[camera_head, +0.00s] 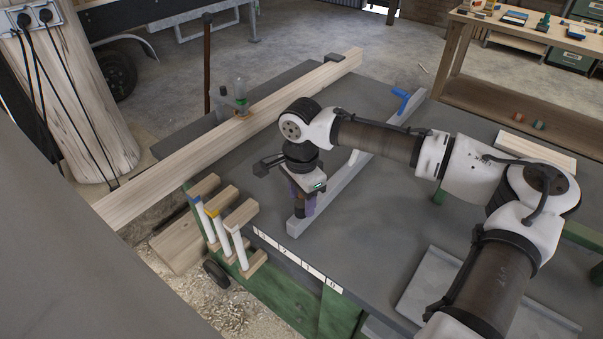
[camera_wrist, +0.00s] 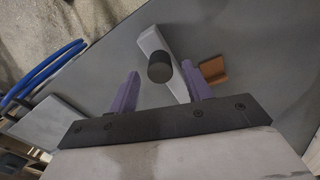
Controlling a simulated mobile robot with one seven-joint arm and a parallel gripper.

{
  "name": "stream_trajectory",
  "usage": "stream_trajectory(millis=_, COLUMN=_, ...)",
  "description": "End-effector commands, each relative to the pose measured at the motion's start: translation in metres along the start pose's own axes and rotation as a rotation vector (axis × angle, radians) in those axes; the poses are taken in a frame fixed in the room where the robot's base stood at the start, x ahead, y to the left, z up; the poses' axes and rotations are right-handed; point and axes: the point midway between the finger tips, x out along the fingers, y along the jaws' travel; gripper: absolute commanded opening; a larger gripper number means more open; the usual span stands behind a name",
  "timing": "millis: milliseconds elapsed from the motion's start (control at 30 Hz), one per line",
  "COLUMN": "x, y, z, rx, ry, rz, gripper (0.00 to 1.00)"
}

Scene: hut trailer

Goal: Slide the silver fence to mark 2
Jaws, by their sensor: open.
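The silver fence (camera_head: 345,178) is a long pale bar lying diagonally across the dark table, with a blue lever (camera_head: 402,102) near its far end. A numbered white strip (camera_head: 307,267) runs along the table's near edge; its digits are too small to read surely. The fence's near end lies just behind the strip's left half. My gripper (camera_head: 301,207) points down over the near end of the fence. In the wrist view its purple fingers (camera_wrist: 160,90) are open, one on either side of a black round knob (camera_wrist: 159,68) on the fence (camera_wrist: 152,42). Contact with the knob cannot be told.
A long wooden beam (camera_head: 215,145) lies along the table's left side. Several wooden blocks with white rods (camera_head: 240,215) hang at the near-left edge. A grey tray (camera_head: 432,272) is at right, partly behind my arm. An orange-brown piece (camera_wrist: 213,70) sits beside the right finger.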

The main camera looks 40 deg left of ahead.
Motion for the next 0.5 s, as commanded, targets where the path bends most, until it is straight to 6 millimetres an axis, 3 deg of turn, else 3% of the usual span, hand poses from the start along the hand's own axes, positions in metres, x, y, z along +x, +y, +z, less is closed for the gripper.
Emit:
stream_trajectory(millis=300, x=-0.071, y=-0.001, z=0.000, rx=0.001, ry=0.001, rz=-0.004, gripper=0.49)
stream_trajectory(millis=500, x=-0.103, y=-0.001, z=0.000, rx=0.002, ry=0.000, rz=-0.002, gripper=0.49)
